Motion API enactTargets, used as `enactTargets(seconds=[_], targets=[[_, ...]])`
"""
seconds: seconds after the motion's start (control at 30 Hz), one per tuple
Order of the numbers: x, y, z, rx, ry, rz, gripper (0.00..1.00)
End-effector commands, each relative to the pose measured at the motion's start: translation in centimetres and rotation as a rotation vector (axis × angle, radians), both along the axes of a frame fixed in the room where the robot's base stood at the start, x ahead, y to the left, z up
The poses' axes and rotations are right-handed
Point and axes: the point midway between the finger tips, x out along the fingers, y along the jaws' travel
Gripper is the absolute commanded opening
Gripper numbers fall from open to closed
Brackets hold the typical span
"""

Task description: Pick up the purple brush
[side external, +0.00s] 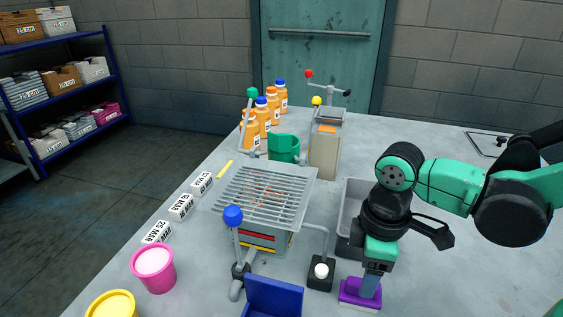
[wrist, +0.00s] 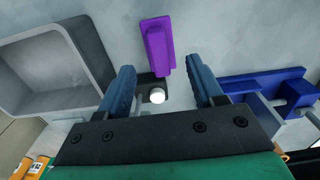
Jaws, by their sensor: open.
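The purple brush (side external: 350,297) lies on the table at the front, partly hidden by my gripper (side external: 371,286) in the side view. My gripper is open, with one blue finger on each side and nothing held.
A grey bin (side external: 350,205) stands behind my gripper. A grill rack (side external: 265,190) stands to the left. A black block with a white button (side external: 320,271) is close left of the brush. A blue holder (side external: 273,297) stands farther left.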

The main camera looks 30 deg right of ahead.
Motion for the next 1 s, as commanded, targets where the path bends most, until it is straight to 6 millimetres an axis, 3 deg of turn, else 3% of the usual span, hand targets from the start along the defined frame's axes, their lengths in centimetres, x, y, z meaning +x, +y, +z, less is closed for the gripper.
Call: enactTargets(seconds=[0.4,0.8,1.0], targets=[[0.0,0.0,-3.6,0.001,-0.002,-0.003,0.61],[0.0,-0.1,-4.0,0.001,-0.003,-0.004,0.61],[0.0,-0.1,-4.0,0.001,-0.003,-0.004,0.04]])
